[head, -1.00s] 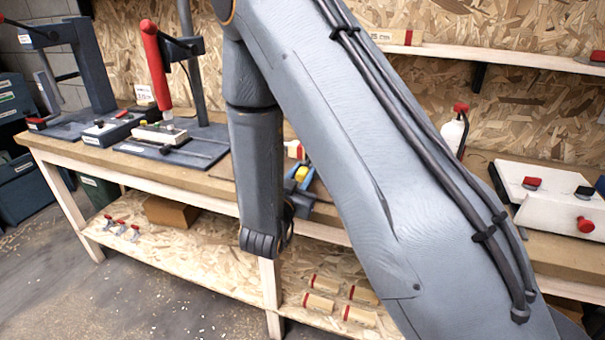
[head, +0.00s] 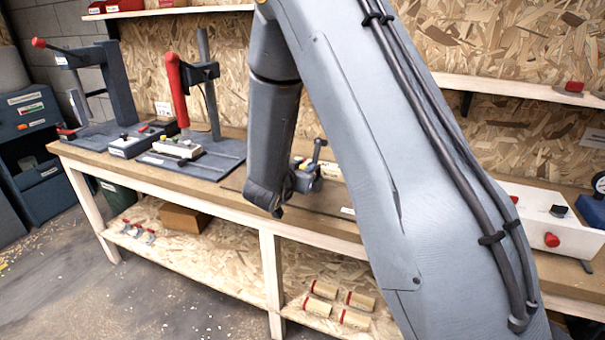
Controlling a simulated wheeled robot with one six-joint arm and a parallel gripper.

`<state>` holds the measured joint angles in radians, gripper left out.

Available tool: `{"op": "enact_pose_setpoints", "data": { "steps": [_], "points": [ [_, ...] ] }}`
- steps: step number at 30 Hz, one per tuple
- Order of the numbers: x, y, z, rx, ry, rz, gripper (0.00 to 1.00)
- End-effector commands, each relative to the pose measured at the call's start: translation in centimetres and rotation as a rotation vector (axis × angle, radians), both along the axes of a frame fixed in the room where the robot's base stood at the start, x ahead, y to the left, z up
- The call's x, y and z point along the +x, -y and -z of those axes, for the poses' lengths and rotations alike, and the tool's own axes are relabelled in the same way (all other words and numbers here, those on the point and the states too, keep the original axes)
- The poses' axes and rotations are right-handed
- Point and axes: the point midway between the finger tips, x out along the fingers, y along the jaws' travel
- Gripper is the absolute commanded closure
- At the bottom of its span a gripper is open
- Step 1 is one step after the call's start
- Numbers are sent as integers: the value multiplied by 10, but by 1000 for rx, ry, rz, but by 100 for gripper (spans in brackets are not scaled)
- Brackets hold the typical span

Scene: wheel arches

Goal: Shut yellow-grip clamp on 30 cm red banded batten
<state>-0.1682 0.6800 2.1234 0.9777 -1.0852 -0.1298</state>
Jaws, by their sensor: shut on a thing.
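My grey arm crosses the middle of the view, and my gripper does not show; it is hidden behind or beyond my arm. Just right of my wrist, a small blue-grey device (head: 304,182) with an upright dark lever and a little yellow stands on the bench (head: 225,190). It is partly covered by my arm, and I cannot tell whether it is the yellow-grip clamp or whether it is open or shut. I cannot make out the 30 cm red banded batten on the bench.
A white box with a red knob (head: 530,225) is at the right. Several red-ended wooden pieces (head: 324,290) and a brown box (head: 183,217) lie on the lower shelf.

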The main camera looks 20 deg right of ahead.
Motion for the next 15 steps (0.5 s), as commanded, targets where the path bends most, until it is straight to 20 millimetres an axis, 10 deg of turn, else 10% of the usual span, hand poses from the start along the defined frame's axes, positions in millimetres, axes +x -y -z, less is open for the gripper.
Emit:
{"op": "enact_pose_setpoints", "data": {
  "steps": [15],
  "points": [
    [14, 25, -26, -2, 10, 19, 100]
  ]
}}
